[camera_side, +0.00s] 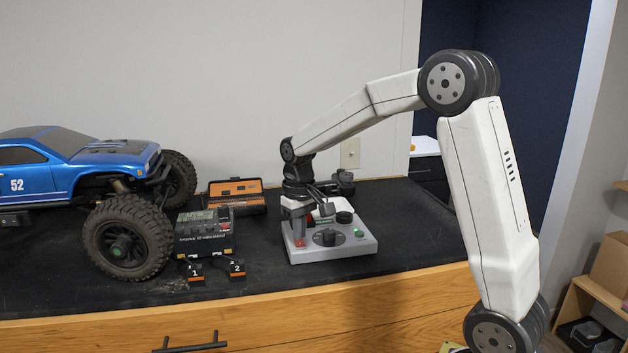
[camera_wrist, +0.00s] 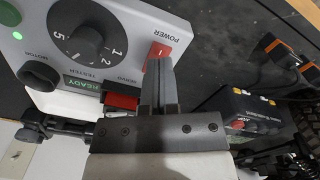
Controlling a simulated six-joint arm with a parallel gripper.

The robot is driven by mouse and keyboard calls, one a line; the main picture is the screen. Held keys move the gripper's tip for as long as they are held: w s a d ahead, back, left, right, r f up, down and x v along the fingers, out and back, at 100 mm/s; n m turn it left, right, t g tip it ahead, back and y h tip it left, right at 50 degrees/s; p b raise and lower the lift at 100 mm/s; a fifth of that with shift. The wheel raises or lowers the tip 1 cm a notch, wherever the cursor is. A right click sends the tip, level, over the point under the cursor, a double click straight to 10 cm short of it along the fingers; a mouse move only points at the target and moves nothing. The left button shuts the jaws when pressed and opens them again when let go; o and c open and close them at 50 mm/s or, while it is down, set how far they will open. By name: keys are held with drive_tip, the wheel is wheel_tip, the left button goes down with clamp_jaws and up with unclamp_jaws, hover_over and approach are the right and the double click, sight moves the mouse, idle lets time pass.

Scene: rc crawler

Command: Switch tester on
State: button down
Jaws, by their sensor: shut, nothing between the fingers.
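The tester (camera_side: 345,247) is a grey box on the black mat, with a dial (camera_side: 327,237) and a green lamp (camera_side: 358,233) that looks lit. In the wrist view its panel (camera_wrist: 125,35) shows a lit green display (camera_wrist: 83,84) reading READY, and the lamp (camera_wrist: 17,36) glows green. The red rocker switch marked POWER (camera_wrist: 158,52) is at the panel's edge; it also shows in the side view (camera_side: 299,242). My gripper (camera_wrist: 160,62) is shut and empty, its fingertips right at the switch's near edge. I cannot tell whether they touch it.
A black charger-like box (camera_side: 203,236) stands left of the tester, with two numbered orange-and-black blocks (camera_side: 216,270) in front. An open case (camera_side: 236,193) lies behind it. A blue crawler truck (camera_side: 70,165) stands at the far left. The mat in front of the tester is clear.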

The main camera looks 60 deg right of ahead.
sight(300, 243)
drive_tip(key=shift+r, duration=2.9)
drive_tip(key=s+a+f+n, duration=0.1)
drive_tip(key=a+f, duration=0.1)
drive_tip(key=f, duration=0.1)
drive_tip(key=s+a+f+n, duration=0.1)
drive_tip(key=s+a+f, duration=0.1)
drive_tip(key=a, duration=0.1)
drive_tip(key=s+a+f+n+t, duration=0.1)
drive_tip(key=a+f, duration=0.2)
drive_tip(key=shift+s+f+n, duration=0.3)
drive_tip(key=shift+s+n, duration=0.1)
drive_tip(key=s+a+f+t, duration=0.1)
drive_tip(key=s+a+f, duration=0.3)
drive_tip(key=s+f, duration=0.2)
drive_tip(key=shift+s+f+m+t, duration=0.3)
drive_tip(key=shift+s+m, duration=0.1)
drive_tip(key=shift+s, duration=0.7)
